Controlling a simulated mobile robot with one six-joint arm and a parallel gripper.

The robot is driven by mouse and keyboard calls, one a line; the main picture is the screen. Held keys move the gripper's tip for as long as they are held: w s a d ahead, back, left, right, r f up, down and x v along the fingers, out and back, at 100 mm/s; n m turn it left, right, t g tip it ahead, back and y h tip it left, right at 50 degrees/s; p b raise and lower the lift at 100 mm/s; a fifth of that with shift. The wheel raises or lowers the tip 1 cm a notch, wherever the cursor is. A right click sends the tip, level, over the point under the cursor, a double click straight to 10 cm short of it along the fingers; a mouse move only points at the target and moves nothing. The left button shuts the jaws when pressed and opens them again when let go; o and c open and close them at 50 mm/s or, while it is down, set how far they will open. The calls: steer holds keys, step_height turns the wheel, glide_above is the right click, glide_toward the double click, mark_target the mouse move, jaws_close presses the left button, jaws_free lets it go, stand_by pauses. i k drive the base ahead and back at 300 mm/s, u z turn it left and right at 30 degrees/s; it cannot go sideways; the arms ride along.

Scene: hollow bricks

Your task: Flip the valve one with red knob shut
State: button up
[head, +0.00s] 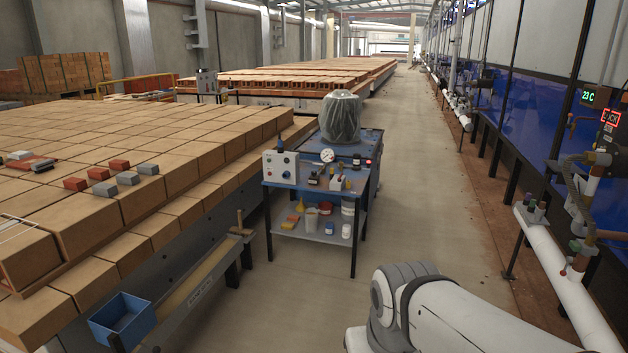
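A white pipe (566,283) runs along the right side, below blue panels. A small red spot that may be a red knob (563,272) shows on this pipe; it is too small to tell its shape or whether a valve there is open or shut. Small fittings with dark and greenish tops (533,208) stand on the pipe's far end. Brass-coloured valve parts (584,243) sit on a vertical pipe at the right edge. My white and grey arm crosses the bottom right. My gripper is out of view.
A blue workbench (318,181) with a gauge, bottles and a covered drum stands in the middle. Stacked bricks (120,170) fill the left, with a blue bin (123,318) below. The concrete aisle (440,215) between bench and pipe is clear. Lit displays (589,97) hang at right.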

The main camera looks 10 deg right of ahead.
mark_target(563, 273)
steer(key=i, duration=0.7)
steer(key=z, duration=3.35)
steer(key=i, duration=1.6)
steer(key=u, duration=2)
